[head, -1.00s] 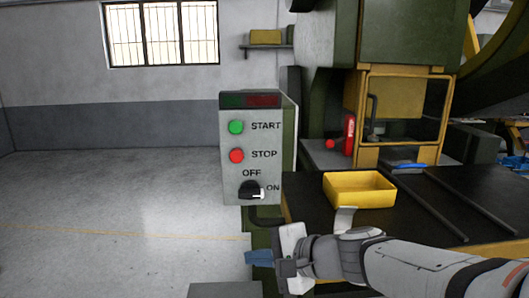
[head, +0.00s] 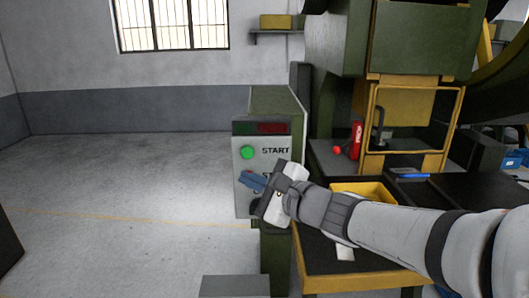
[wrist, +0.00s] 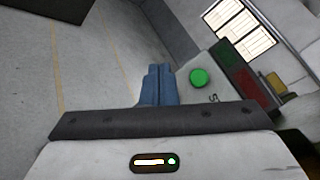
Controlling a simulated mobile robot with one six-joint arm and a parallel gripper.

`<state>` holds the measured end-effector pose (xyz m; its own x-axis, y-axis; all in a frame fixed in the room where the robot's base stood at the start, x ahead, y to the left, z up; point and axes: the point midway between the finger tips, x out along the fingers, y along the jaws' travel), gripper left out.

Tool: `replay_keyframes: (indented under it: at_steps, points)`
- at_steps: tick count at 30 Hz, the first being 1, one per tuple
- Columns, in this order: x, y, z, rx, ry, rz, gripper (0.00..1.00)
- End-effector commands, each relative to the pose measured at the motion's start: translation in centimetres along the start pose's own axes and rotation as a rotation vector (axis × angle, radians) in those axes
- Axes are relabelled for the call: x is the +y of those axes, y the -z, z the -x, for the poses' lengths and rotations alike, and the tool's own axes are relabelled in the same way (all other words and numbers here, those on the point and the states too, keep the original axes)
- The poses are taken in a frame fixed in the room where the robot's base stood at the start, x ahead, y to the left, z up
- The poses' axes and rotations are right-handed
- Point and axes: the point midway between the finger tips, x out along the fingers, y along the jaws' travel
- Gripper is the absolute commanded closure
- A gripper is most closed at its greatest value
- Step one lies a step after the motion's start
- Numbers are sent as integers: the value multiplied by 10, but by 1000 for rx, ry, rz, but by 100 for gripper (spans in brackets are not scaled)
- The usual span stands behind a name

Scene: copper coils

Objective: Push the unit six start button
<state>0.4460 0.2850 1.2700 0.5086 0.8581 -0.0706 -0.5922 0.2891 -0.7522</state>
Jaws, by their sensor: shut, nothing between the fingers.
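The green START button (head: 247,152) is on the upper part of a grey control panel (head: 240,203), beside the word START. It also shows in the wrist view (wrist: 198,78), right of my fingertips. My gripper (head: 243,178) is shut and empty, with its blue fingers pointing left in front of the panel, a little below the button. The fingers also show in the wrist view (wrist: 158,72) and appear apart from the button. My gripper and wrist hide the red STOP button and most of the OFF/ON switch. I see no unit number on the panel.
A yellow bin (head: 365,189) sits on the dark table (head: 330,262) right of the panel, partly behind my arm. A yellow-framed machine (head: 410,100) with a red object (head: 357,140) stands behind. The floor (head: 130,190) left of the panel is open.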

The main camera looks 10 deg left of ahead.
Motion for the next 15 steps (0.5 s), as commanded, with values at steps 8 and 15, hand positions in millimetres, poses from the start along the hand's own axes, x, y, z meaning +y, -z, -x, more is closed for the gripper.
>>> replay_keyframes:
  at_steps: [8, 15]
  points:
    - [-17, 15, -21, 2, -1, -2, 100]
    - [-33, 33, -44, 1, 0, 0, 100]
